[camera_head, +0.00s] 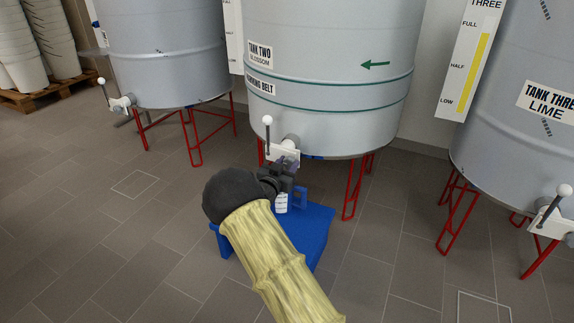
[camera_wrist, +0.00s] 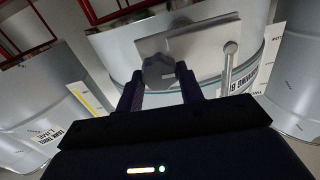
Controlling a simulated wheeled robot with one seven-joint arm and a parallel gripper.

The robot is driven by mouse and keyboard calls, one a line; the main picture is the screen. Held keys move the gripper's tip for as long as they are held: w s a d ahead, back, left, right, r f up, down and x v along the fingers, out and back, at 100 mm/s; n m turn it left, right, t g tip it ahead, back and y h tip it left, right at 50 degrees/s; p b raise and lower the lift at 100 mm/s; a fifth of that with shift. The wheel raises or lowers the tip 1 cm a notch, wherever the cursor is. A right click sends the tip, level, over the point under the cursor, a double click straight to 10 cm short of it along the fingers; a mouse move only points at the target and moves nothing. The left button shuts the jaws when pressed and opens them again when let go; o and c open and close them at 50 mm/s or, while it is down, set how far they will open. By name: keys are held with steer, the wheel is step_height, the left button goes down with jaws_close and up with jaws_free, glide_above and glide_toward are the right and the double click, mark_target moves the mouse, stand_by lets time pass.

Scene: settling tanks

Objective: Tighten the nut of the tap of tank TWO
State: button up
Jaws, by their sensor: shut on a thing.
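Tank TWO (camera_head: 330,60) is the grey tank in the middle, labelled "TANK TWO BLOSSOM". Its tap has a white plate (camera_head: 286,152) and an upright lever with a white ball (camera_head: 267,120). In the wrist view the grey faceted nut (camera_wrist: 158,70) sits below the plate (camera_wrist: 190,42), with the lever (camera_wrist: 229,65) to its right. My gripper (camera_wrist: 159,80) has one finger on each side of the nut and is shut on it. In the head view my gripper (camera_head: 284,170) is at the tap, and my sleeved arm comes from below. The nut is hard to make out there.
Red legs (camera_head: 352,190) hold up the tanks. Tank THREE (camera_head: 520,130) is at right, another tank (camera_head: 165,55) at left.

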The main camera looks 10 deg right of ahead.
steer(key=m, duration=0.4)
steer(key=shift+s+p, duration=0.1)
steer(key=shift+p, duration=0.25)
steer(key=m, duration=0.4)
steer(key=shift+d+f+m, duration=0.1)
steer(key=shift+f+m, duration=0.05)
steer(key=shift+m, duration=0.15)
steer(key=m+b, duration=0.2)
steer(key=m, duration=0.2)
steer(key=shift+f, duration=0.15)
steer(key=m+b, duration=0.1)
steer(key=m, duration=0.3)
steer(key=shift+m+b, duration=0.3)
steer(key=shift+b, duration=0.1)
steer(key=o, duration=1)
